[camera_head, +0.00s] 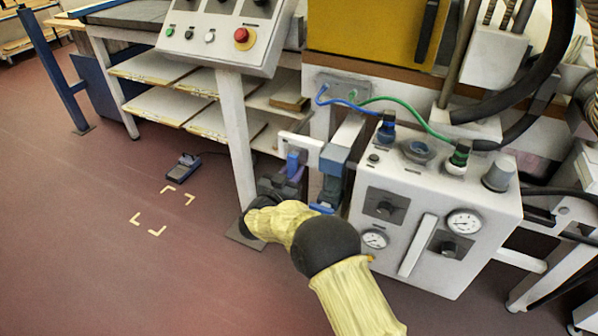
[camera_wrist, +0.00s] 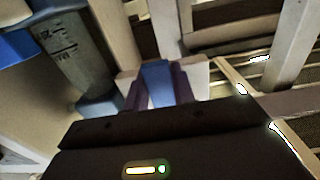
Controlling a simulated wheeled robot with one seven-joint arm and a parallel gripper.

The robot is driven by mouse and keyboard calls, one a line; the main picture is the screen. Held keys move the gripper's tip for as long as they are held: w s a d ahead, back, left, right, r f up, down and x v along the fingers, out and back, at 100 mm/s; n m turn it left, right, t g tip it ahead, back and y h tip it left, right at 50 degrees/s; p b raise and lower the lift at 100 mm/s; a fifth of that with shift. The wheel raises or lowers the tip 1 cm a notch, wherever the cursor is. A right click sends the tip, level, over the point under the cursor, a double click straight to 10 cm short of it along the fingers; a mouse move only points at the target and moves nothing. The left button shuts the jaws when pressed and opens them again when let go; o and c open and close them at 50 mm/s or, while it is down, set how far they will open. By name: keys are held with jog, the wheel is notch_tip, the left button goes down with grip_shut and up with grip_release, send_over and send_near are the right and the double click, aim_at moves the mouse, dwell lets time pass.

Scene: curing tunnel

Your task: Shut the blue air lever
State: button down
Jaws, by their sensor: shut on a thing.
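The blue air lever (camera_head: 293,158) is at the left of the grey-blue air unit, on a pale bracket in front of the machine. My gripper (camera_head: 288,176) reaches it from below and in front, and its dark fingers hide part of it. In the wrist view the lever (camera_wrist: 157,82) stands between the two dark purplish fingertips of my gripper (camera_wrist: 158,95), which are shut on it from both sides. The lever's joint with its valve is hidden, so I cannot tell its exact angle to the pipe.
The grey-blue air unit (camera_head: 332,172) stands close right of my gripper; it also shows in the wrist view (camera_wrist: 78,55). A white gauge box (camera_head: 410,222) is farther right. A control panel (camera_head: 225,38) on a post (camera_head: 237,135) is at the left. The red floor (camera_head: 100,230) is mostly clear.

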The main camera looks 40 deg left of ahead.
jog(key=shift+s+f, duration=0.1)
jog(key=c, duration=1.2)
grip_release()
jog(key=shift+o, duration=0.2)
jog(key=p+v, duration=0.3)
jog(key=v, duration=1.4)
jog(key=shift+s, duration=0.15)
